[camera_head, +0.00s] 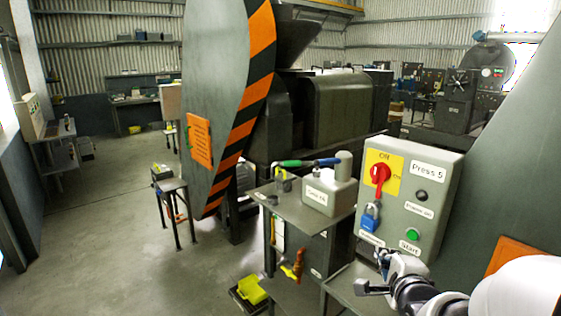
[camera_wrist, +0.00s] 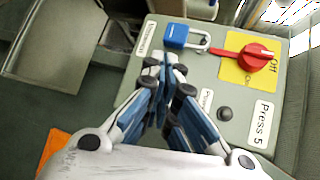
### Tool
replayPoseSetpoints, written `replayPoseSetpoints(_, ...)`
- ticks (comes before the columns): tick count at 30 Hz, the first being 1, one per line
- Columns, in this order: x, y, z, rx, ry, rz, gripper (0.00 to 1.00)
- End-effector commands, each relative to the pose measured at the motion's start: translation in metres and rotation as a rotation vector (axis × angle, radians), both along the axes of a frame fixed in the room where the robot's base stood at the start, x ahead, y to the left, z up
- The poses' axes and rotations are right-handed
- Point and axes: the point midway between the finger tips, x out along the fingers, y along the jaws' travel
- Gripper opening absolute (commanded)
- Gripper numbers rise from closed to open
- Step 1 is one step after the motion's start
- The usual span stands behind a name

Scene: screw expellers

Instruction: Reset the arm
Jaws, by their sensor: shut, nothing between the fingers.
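My gripper (camera_head: 372,276) is shut and empty. In the head view it is at the lower left corner of the grey Press 5 control box (camera_head: 438,185), with my white arm at the lower right. In the wrist view the closed fingers of my gripper (camera_wrist: 167,72) stand in front of the control box (camera_wrist: 225,85) and cover part of it. I cannot tell whether they touch it. A blue padlock (camera_head: 370,218) hangs by the red rotary switch (camera_head: 380,173) on its yellow plate. The padlock (camera_wrist: 176,36) lies just beyond the fingertips in the wrist view.
A green start button (camera_head: 413,235) and a dark button (camera_head: 422,194) are on the box. A grey table (camera_head: 292,212) beside it carries a grey unit (camera_head: 329,192) with a green-handled lever (camera_head: 300,163). A striped belt guard (camera_head: 220,100) stands behind. Open floor lies at left.

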Motion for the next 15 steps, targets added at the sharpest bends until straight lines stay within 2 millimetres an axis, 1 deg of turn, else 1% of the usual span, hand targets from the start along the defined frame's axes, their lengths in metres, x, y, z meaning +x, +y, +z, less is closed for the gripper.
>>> replayPoseSetpoints(1, -0.012, 0.010, 0.008, -0.116, 0.063, 0.040, 0.00)
replayPoseSetpoints(5, -0.054, 0.030, 0.008, -0.417, 0.275, 0.187, 0.00)
replayPoseSetpoints(8, -0.094, 0.048, 0.007, -0.627, 0.426, 0.347, 0.00)
replayPoseSetpoints(9, -0.111, 0.055, 0.005, -0.706, 0.482, 0.424, 0.00)
replayPoseSetpoints(11, -0.140, 0.067, 0.004, -0.818, 0.557, 0.548, 0.00)
replayPoseSetpoints(12, -0.159, 0.074, 0.002, -0.889, 0.599, 0.638, 0.00)
replayPoseSetpoints(14, -0.188, 0.085, 0.000, -0.983, 0.650, 0.775, 0.00)
replayPoseSetpoints(15, -0.206, 0.091, -0.002, -1.039, 0.676, 0.864, 0.00)
